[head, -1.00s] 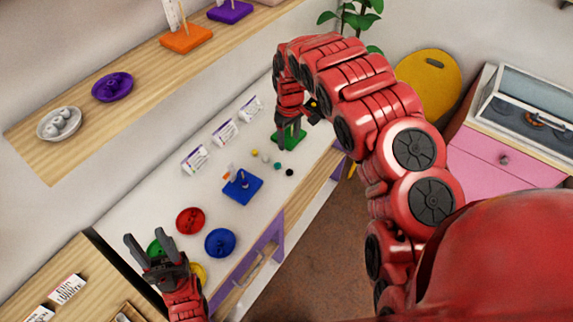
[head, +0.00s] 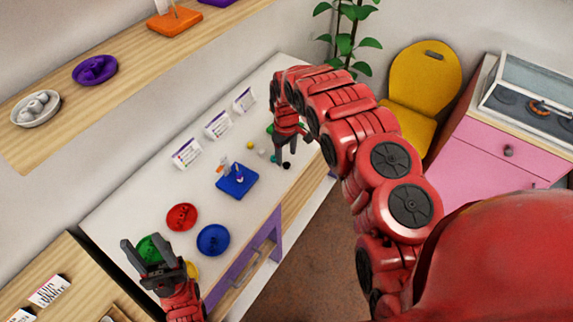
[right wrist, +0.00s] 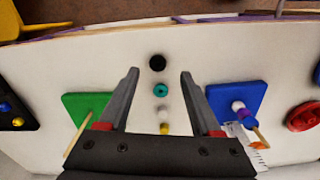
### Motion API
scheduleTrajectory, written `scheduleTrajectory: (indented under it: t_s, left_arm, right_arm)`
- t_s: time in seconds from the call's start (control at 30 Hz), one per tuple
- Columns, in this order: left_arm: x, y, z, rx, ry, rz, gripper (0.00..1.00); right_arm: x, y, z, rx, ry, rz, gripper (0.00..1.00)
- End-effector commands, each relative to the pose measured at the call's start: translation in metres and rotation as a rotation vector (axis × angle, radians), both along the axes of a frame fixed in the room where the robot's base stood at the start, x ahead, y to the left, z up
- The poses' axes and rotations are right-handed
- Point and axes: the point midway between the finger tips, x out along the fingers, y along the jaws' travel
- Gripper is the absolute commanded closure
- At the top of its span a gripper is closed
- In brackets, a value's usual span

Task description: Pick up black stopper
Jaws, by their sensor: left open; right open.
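The black stopper (right wrist: 157,63) lies on the white table in the right wrist view, just beyond my right fingertips and between their lines. It also shows as a small dark dot in the head view (head: 286,165). My right gripper (right wrist: 158,78) is open and empty over a row of small pieces. A teal piece (right wrist: 161,90), a white piece (right wrist: 162,111) and a yellow piece (right wrist: 164,128) line up between its fingers. In the head view my right gripper (head: 285,160) is beside the stopper. My left gripper (head: 153,248) is open and empty over the green dish (head: 147,247).
A green board (right wrist: 84,104) and a blue board (right wrist: 224,96) with a peg flank the right gripper. Red (head: 182,217) and blue (head: 213,240) dishes lie near the left gripper. White cards (head: 218,125) stand along the back of the table.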

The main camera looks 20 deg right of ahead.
Motion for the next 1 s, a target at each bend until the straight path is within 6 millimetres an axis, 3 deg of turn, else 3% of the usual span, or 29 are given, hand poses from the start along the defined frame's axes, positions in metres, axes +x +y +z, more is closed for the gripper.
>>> scheduleTrajectory:
  t_s: [0.3,0.47,0.9,1.0]
  left_arm:
    - [0.0,0.0,0.023,0.0,0.0,0.0,0.51]
    - [0.0,0.0,0.024,0.0,0.0,0.0,0.51]
    - [0.0,0.0,0.024,0.0,0.0,0.0,0.51]
    - [0.0,0.0,0.024,0.0,0.0,0.0,0.51]
  right_arm:
    - [0.002,-0.001,-0.026,0.001,0.005,-0.003,0.34]
    - [0.003,0.0,-0.041,0.003,0.001,0.0,0.34]
    - [0.003,-0.001,-0.047,0.0,0.002,-0.001,0.34]
    - [0.003,-0.001,-0.047,0.0,0.001,-0.001,0.53]
